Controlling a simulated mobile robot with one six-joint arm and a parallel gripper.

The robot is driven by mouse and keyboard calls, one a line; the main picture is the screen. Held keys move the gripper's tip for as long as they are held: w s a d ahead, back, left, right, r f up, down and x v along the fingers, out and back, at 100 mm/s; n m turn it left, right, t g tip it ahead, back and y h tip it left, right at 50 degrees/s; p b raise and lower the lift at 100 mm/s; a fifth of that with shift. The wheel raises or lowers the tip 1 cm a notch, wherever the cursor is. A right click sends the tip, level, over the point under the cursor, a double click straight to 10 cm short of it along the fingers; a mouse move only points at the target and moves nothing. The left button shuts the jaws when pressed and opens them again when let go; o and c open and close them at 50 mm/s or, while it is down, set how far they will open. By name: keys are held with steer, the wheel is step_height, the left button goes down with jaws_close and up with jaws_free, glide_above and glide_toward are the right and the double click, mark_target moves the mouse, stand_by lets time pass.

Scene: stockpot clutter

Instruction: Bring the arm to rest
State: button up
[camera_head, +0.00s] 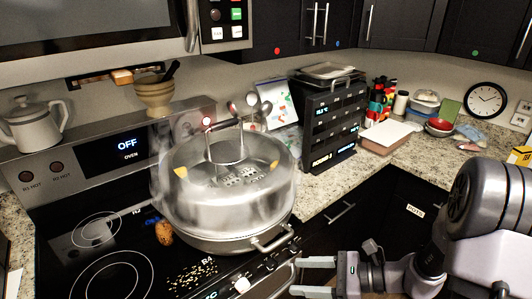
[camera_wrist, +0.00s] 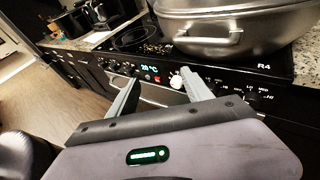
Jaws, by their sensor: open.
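My gripper (camera_head: 318,277) is open and empty, in front of the stove at the lower middle of the head view. In the wrist view its two fingers (camera_wrist: 160,98) stand apart, with the oven's front panel beyond them. A large metal stockpot (camera_head: 222,225) with a raised-handle lid (camera_head: 226,140) stands on the right side of the stove (camera_head: 100,235). It also shows at the top right of the wrist view (camera_wrist: 225,30). The gripper is below and to the right of the pot, apart from its side handle (camera_head: 272,240).
A brown lump (camera_head: 164,233) and scattered bits (camera_head: 192,276) lie on the stovetop. A white teapot (camera_head: 36,122) and a mortar (camera_head: 154,97) stand on the stove's back ledge. The counter (camera_head: 325,190) holds a black rack (camera_head: 330,125), books and bowls. Floor shows at left in the wrist view.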

steer(key=s+a+r+n+g+h, duration=0.4)
steer(key=s+a+r+n+h, duration=0.1)
steer(key=s+r+n, duration=0.25)
steer(key=s+d+r+n+t+h, duration=0.4)
steer(key=s+r+n+t+h, duration=0.1)
steer(key=n, duration=0.5)
steer(key=s+r+h, duration=0.1)
steer(key=s, duration=0.1)
steer(key=shift+s+r+t+h+b, duration=0.3)
steer(key=shift+s+r+h+b, duration=0.05)
steer(key=shift+s+h, duration=0.05)
